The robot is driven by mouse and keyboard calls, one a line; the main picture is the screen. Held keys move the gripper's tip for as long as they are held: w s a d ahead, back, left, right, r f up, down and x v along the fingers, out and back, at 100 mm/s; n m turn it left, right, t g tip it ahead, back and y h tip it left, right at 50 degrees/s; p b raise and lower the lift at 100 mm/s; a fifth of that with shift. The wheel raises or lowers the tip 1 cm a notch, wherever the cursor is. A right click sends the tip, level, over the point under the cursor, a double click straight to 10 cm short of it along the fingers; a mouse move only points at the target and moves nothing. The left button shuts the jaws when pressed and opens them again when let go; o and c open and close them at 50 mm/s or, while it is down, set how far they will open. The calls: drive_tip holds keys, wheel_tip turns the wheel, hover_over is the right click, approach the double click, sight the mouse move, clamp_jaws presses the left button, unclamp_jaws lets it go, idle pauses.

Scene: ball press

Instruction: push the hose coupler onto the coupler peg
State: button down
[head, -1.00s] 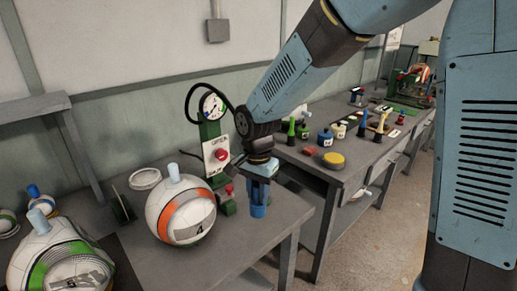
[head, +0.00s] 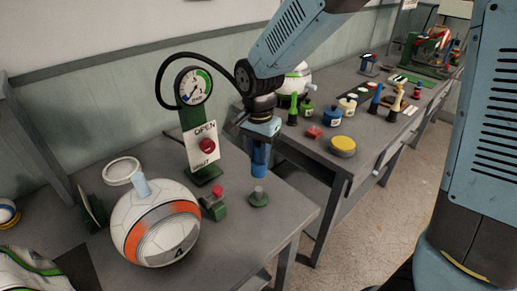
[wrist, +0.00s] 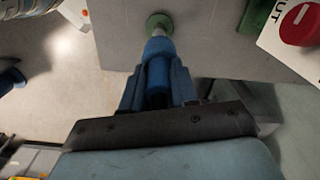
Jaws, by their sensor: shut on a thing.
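The hose coupler (head: 260,160) is a blue cylinder pointing down, shut in my gripper (head: 261,143). In the head view it hangs just above the coupler peg (head: 259,190), a short grey pin on a round green base. In the wrist view the coupler (wrist: 157,75) lies between the fingers of my gripper (wrist: 157,92). Its far end overlaps the pale peg, whose green base (wrist: 158,20) shows just beyond. The head view shows a gap between coupler and peg; the wrist view cannot confirm it.
The green gauge stand (head: 194,125) with a red button and curved black hose (head: 160,75) stands behind left. A small green block with a red knob (head: 214,203) is left of the peg. A ball (head: 155,222) sits farther left. The table's right edge is near.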

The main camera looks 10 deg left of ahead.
sight(259, 145)
drive_tip(key=shift+f, duration=0.1)
drive_tip(key=shift+s+f, duration=0.1)
drive_tip(key=shift+f, duration=2.7)
drive_tip(key=shift+f, duration=2.05)
drive_tip(key=c, duration=0.8)
unclamp_jaws()
wheel_tip(259, 145, up, 14)
drive_tip(key=shift+f, duration=0.2)
